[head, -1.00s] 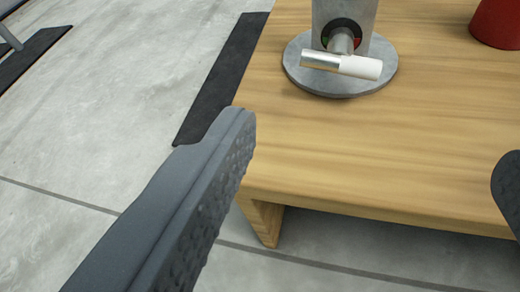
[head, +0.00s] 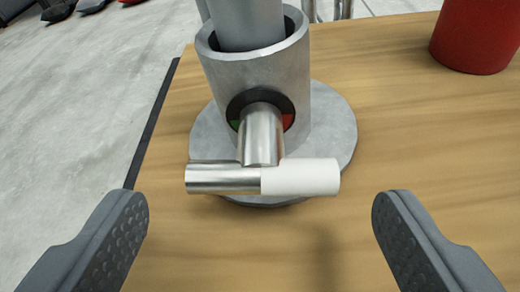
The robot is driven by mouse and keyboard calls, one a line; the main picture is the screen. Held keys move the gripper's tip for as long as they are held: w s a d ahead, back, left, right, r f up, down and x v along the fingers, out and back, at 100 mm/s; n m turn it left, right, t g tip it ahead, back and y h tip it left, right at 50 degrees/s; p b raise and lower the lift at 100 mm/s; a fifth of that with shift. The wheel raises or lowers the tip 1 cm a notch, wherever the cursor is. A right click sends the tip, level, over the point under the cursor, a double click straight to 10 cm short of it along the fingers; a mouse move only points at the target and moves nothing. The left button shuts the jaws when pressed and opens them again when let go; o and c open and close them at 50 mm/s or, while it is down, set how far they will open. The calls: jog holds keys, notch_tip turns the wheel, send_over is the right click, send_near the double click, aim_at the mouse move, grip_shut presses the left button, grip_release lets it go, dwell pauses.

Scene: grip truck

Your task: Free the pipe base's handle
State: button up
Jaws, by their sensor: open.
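The pipe base (head: 334,115) is a grey metal socket on a round plate, standing on a wooden table. A grey pipe (head: 247,22) stands in its socket. Its T-shaped handle (head: 300,177) sticks out toward me, with its crossbar lying level, bare metal on the left and white on the right. A dark ring with a green mark on the left and a red mark on the right surrounds the handle's stem. My gripper (head: 260,225) is open and empty. Its two fingers are on either side of the handle, nearer to me, and not touching it.
A red container (head: 476,35) stands on the table (head: 400,120) at the back right. The table's left edge drops to a grey floor (head: 80,130). Metal legs or bars and dark objects show at the back. The tabletop right of the base is clear.

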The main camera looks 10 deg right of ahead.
jog(key=shift+x, duration=0.85)
jog(key=c, duration=1)
jog(key=shift+d+m, duration=0.1)
jog(key=shift+m, duration=0.2)
jog(key=shift+m+y+p, duration=0.4)
jog(key=o, duration=1)
